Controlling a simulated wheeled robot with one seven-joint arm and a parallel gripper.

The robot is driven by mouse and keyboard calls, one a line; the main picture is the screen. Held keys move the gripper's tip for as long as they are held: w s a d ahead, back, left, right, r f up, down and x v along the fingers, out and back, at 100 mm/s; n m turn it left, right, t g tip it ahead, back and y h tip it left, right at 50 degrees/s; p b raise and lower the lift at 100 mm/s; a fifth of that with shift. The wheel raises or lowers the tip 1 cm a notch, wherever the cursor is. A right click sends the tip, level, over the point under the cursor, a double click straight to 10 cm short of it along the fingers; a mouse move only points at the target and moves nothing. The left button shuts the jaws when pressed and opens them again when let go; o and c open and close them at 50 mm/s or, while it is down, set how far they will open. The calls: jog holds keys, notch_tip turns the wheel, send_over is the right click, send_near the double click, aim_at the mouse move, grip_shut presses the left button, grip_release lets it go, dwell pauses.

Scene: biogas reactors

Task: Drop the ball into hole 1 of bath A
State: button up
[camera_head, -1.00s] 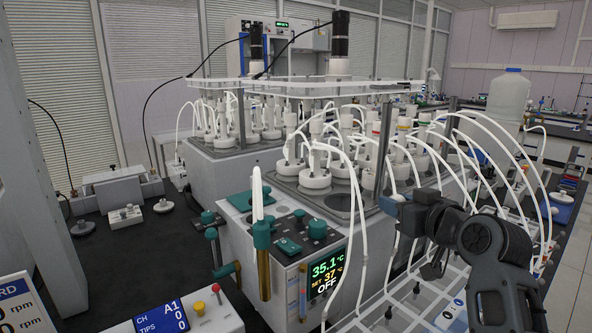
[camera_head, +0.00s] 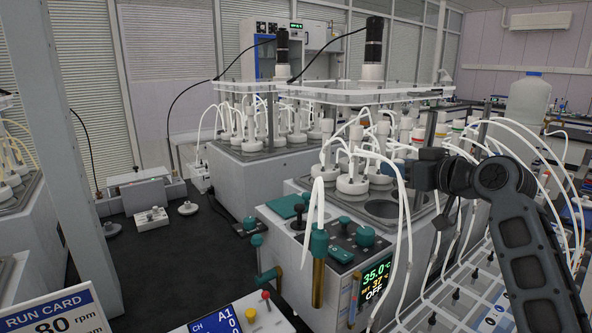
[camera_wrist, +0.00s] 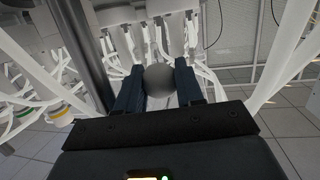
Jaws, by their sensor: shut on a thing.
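A grey ball (camera_wrist: 159,80) sits between the two fingers of my gripper (camera_wrist: 160,88) in the wrist view, and the gripper is shut on it. In the head view my gripper (camera_head: 428,170) is at the right of the near water bath (camera_head: 325,258), by its tubes and bottles; the ball is hidden there. The bath has a lit display (camera_head: 375,282) reading 35.0 and OFF. A dark round open hole (camera_head: 382,209) shows in its top plate. I cannot read a bath letter or hole number.
White-capped bottles (camera_head: 352,185) with loose white tubes crowd the bath top. A clear shelf (camera_head: 335,93) with black motors stands above. A teal-capped probe holder (camera_head: 319,243) is at the bath's front. The dark bench (camera_head: 165,250) at left is mostly clear.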

notch_tip(320, 180, down, 6)
jog(key=b, duration=0.1)
jog(key=shift+b, duration=0.4)
jog(key=o, duration=1.1)
jog(key=shift+d, duration=0.1)
jog(key=shift+d, duration=0.1)
jog(key=b+v, duration=0.1)
jog(key=v, duration=0.6)
jog(key=shift+s+b, duration=0.4)
jog(key=shift+s, duration=0.05)
